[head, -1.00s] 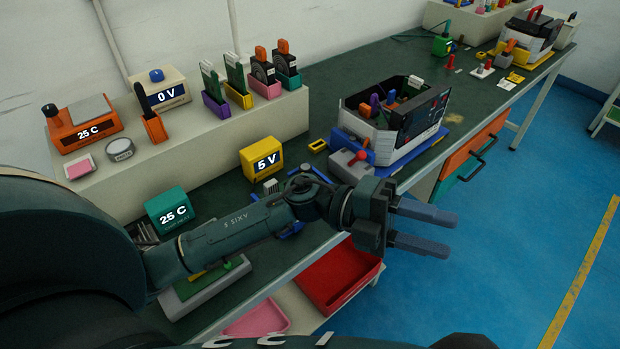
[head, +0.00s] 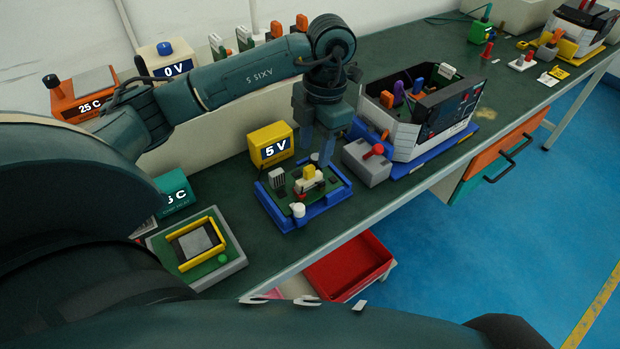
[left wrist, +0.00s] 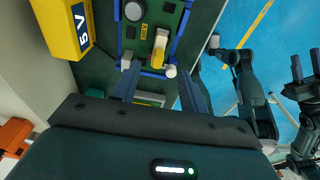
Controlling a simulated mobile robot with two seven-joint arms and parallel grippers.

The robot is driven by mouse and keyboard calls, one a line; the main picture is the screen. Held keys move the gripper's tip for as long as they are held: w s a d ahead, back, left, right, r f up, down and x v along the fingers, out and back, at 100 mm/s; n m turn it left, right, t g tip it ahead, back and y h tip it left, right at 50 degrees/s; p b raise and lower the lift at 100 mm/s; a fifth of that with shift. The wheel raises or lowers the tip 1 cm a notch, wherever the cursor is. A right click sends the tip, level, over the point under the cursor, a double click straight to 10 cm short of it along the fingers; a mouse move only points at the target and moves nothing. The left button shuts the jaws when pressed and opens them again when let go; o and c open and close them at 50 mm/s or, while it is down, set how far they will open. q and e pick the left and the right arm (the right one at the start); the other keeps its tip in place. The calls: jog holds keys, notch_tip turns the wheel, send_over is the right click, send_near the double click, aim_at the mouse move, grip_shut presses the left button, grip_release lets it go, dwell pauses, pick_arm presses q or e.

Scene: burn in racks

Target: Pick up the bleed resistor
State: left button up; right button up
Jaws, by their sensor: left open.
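A blue tray (head: 318,208) holds a green board with small parts. On the board stands a pale part with a yellow top (head: 309,173); it also shows in the left wrist view (left wrist: 159,46). It may be the bleed resistor, but I cannot tell for sure. My left gripper (head: 317,150) is open and points down above the tray's far edge.
A yellow 5 V block (head: 270,144) stands close behind the tray. A grey box with a red knob (head: 367,163) and an open-topped unit (head: 410,130) stand to its right. A yellow-framed fixture (head: 196,243) lies at front left. A red bin (head: 350,266) sits below the bench.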

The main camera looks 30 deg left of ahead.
aim_at(310, 167)
pick_arm(q)
jog(key=f, duration=0.3)
jog(key=shift+s+a, duration=0.1)
jog(key=shift+s, duration=0.1)
jog(key=shift+s+a+f+p, duration=0.1)
jog(key=shift+s+f+p, duration=0.1)
jog(key=shift+f, duration=0.7)
jog(key=shift+s+a+f+p, duration=0.1)
jog(key=shift+f+p, duration=0.15)
jog(key=shift+f, duration=0.6)
jog(key=shift+s+a+f+p, duration=0.1)
jog(key=shift+f+p, duration=0.1)
jog(key=shift+f, duration=0.7)
jog(key=shift+c, duration=0.4)
grip_shut()
